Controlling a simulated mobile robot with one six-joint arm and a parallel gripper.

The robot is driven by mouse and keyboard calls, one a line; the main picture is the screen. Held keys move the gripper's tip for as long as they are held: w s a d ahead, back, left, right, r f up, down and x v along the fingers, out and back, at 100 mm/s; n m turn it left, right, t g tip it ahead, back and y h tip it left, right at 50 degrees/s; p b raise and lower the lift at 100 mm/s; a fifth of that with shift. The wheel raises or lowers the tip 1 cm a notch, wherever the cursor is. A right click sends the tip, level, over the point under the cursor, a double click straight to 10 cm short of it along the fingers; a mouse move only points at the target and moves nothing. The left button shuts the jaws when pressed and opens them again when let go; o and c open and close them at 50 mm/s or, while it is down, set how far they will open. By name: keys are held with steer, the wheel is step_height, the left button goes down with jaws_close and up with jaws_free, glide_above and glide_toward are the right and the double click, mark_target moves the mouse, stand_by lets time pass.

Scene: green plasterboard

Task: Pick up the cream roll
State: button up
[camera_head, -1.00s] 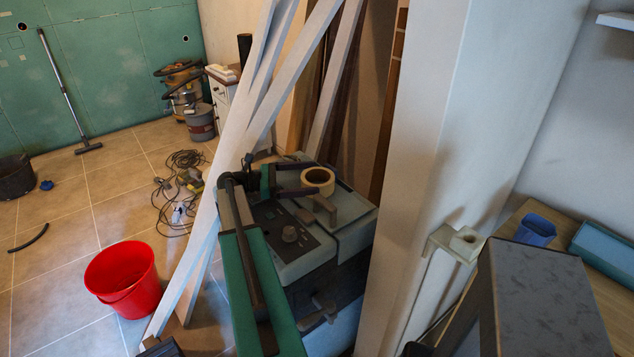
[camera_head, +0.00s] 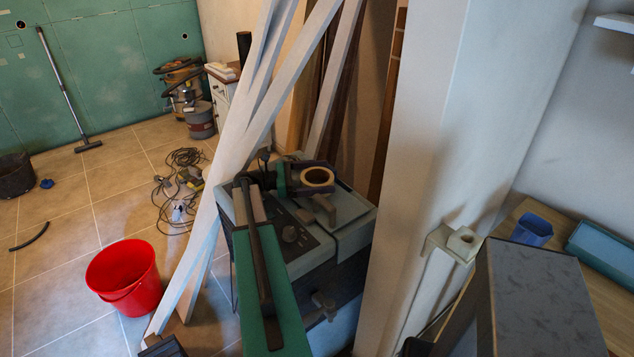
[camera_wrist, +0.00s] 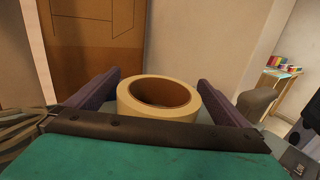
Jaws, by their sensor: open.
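The cream roll (camera_head: 319,185) is a wide ring of tape with a brown inner core. It lies flat on top of the grey machine near the middle of the head view. In the wrist view the cream roll (camera_wrist: 158,112) sits between the two dark purple fingers. My gripper (camera_head: 328,176) is open, with one finger along each side of the roll. In the wrist view my gripper (camera_wrist: 158,82) shows a gap on both sides of the roll, narrower on the left. Whether a finger touches it is hard to tell.
The grey machine (camera_head: 345,238) bears the roll and has a knob and a small block near my gripper. A white pillar (camera_head: 440,130) rises to the right. A red bucket (camera_head: 125,275) stands on the tiled floor.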

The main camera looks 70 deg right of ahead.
stand_by(0.3)
steer(key=c, duration=1.1)
steer(key=shift+r, duration=0.1)
steer(key=shift+r+b, duration=0.55)
steer(key=shift+r, duration=0.45)
steer(key=shift+w+a+r+b, duration=0.25)
steer(key=shift+a+r+b, duration=0.2)
steer(key=shift+r, duration=0.2)
steer(key=w+a+b, duration=0.1)
steer(key=w+a, duration=0.1)
steer(key=a, duration=0.2)
steer(key=w+a+r+b, duration=0.1)
steer(key=w+a, duration=0.2)
steer(key=a, duration=0.1)
steer(key=w+a+b, duration=0.1)
steer(key=w+a, duration=0.2)
steer(key=a, duration=0.1)
steer(key=shift+a+r, duration=0.3)
steer(key=shift+a, duration=0.05)
